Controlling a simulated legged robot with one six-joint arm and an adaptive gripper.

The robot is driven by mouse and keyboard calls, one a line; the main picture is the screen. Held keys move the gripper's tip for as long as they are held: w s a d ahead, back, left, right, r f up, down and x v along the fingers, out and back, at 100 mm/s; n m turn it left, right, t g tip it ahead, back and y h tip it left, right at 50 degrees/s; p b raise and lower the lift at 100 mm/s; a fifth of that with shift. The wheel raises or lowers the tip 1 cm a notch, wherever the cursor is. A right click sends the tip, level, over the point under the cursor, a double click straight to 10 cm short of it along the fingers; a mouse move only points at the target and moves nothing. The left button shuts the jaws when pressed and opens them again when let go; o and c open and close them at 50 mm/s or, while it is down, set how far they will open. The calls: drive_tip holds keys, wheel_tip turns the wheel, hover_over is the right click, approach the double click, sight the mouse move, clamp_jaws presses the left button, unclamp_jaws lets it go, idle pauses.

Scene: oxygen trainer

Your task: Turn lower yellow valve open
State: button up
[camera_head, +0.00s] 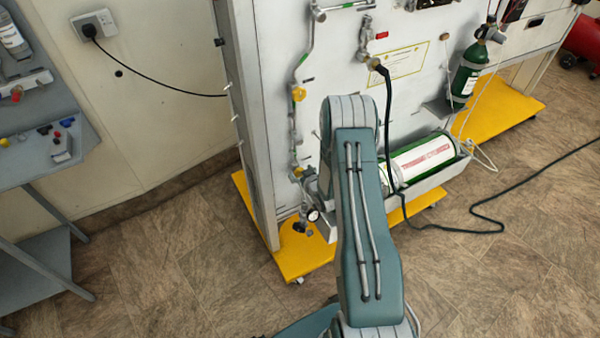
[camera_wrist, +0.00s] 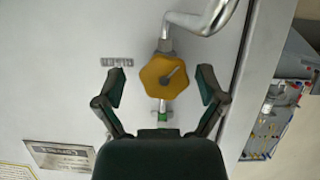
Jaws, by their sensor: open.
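In the head view, two yellow valves sit on the pipe along the panel's left edge: the upper yellow valve (camera_head: 299,94) and the lower yellow valve (camera_head: 297,171). In the wrist view, one yellow valve knob (camera_wrist: 155,82), which looks like the lower one, is six-sided with a grey centre and pointer. My gripper (camera_wrist: 161,72) is open, with one finger on each side of this knob and a visible gap on both sides. Whether the fingertips reach the knob's depth is unclear.
A bent metal pipe (camera_wrist: 205,20) joins the knob at the wrist view's top. A gauge (camera_head: 313,215) sits low on the panel. A green-and-white cylinder (camera_head: 420,160) lies right of my arm. A blue-grey bench (camera_head: 35,165) stands left, with open floor between.

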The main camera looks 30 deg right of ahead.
drive_tip(key=shift+d, duration=0.1)
drive_tip(key=shift+c, duration=0.2)
drive_tip(key=c, duration=0.5)
drive_tip(key=shift+a, duration=0.2)
drive_tip(key=c, duration=0.6)
drive_tip(key=shift+a+r, duration=0.1)
drive_tip(key=shift+a, duration=0.15)
drive_tip(key=shift+w+d, duration=0.1)
drive_tip(key=shift+d, duration=0.05)
drive_tip(key=n+h, duration=0.1)
drive_tip(key=n, duration=0.1)
drive_tip(key=shift+n+h, duration=0.3)
drive_tip(key=shift+h, duration=0.1)
drive_tip(key=n+h, duration=0.1)
drive_tip(key=n+t, duration=0.1)
drive_tip(key=shift+a+n+h, duration=0.2)
drive_tip(key=shift+n+h, duration=0.2)
